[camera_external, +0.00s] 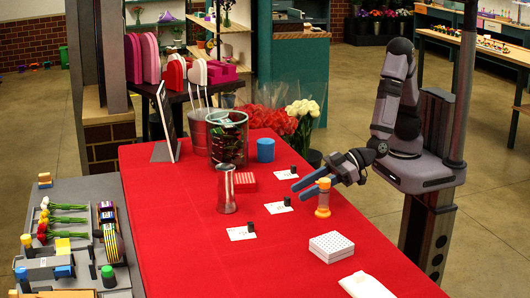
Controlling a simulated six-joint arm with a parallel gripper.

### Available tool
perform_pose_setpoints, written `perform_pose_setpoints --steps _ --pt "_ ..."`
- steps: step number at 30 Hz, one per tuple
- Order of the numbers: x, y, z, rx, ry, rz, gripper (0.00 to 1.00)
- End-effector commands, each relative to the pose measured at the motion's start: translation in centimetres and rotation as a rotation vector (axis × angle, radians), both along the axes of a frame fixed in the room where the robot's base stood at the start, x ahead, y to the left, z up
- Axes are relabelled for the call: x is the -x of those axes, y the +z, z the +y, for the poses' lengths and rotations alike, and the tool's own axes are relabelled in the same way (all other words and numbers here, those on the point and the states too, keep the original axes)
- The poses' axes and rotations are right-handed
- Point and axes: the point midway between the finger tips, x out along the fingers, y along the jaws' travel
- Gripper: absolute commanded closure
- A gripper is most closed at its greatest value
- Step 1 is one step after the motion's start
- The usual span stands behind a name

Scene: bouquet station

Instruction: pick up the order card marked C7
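Three white order cards lie on the red-covered table, each with a small dark block at its right end. One is at the back (281,175), one in the middle (274,208) and one nearer the front left (237,234). Their markings are too small to read, so I cannot tell which is C7. My gripper (298,186) reaches in from the right with its blue fingers pointing left. The fingers look apart with nothing between them. They are near the back and middle cards; their exact height above the table is unclear.
A white dotted box (331,246) and white cloth (366,286) lie in front.

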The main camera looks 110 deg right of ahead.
Motion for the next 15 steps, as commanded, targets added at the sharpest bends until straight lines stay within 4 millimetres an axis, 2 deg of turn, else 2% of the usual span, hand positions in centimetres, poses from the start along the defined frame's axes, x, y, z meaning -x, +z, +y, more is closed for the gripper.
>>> perform_pose_setpoints --steps 9,15 --pt "-3.0 -1.6 -0.1 0.000 -0.002 0.001 0.64" --pt "-3.8 -1.9 -0.1 0.000 0.000 0.000 0.64"
